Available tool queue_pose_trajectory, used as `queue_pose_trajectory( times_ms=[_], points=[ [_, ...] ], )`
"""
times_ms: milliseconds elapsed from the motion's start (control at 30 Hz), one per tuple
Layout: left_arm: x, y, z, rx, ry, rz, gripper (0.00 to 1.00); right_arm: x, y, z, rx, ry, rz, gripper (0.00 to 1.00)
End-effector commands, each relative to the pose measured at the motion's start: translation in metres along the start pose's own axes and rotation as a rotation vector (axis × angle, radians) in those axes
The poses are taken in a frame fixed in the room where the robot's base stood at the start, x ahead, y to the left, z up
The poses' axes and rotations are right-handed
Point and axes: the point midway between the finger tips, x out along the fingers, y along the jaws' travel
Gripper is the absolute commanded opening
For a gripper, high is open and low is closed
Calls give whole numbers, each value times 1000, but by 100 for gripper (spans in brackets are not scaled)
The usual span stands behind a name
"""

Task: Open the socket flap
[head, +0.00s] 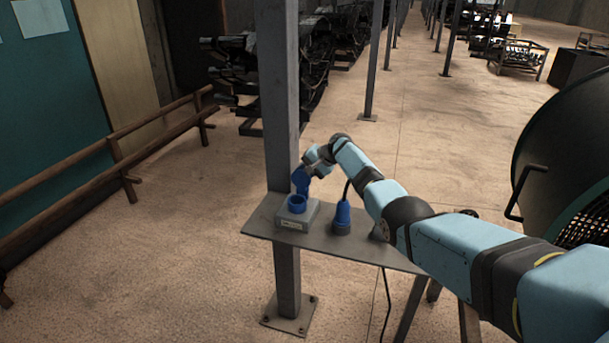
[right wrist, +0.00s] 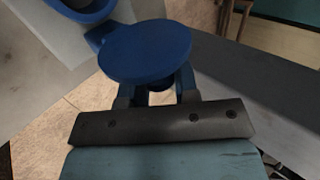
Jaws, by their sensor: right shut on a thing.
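The socket is a grey box (head: 312,216) with a round blue opening (head: 297,203) on top, standing on a grey shelf. Its blue flap (head: 301,181) stands raised above the opening at the back. My right gripper (head: 309,168) is at the flap's upper part and is shut on it. In the right wrist view the round flap (right wrist: 146,52) lies across the jaws and hides part of the fingers (right wrist: 160,94). The blue socket ring (right wrist: 84,8) shows at the upper left there. My left gripper is not in view.
A blue plug (head: 342,218) with a black cable stands on the shelf (head: 262,224) to the right of the socket. A steel post (head: 281,100) rises directly behind the socket. A large dark drum (head: 570,130) is at the right. Open floor lies to the left.

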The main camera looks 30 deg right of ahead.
Motion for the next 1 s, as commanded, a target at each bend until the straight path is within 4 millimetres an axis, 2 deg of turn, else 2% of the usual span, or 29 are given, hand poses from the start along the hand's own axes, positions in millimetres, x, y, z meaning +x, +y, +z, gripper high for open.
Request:
queue_pose_trajectory(
  times_ms=[567,600,700,1000],
  points=[
    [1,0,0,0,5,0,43,1,2,0,26,-25,1,0],
    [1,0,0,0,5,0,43,1,2,0,26,-25,1,31],
    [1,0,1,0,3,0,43,1,1,0,25,-25,1,51],
    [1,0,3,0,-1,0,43,-1,1,0,25,-24,0,51]
  ],
)
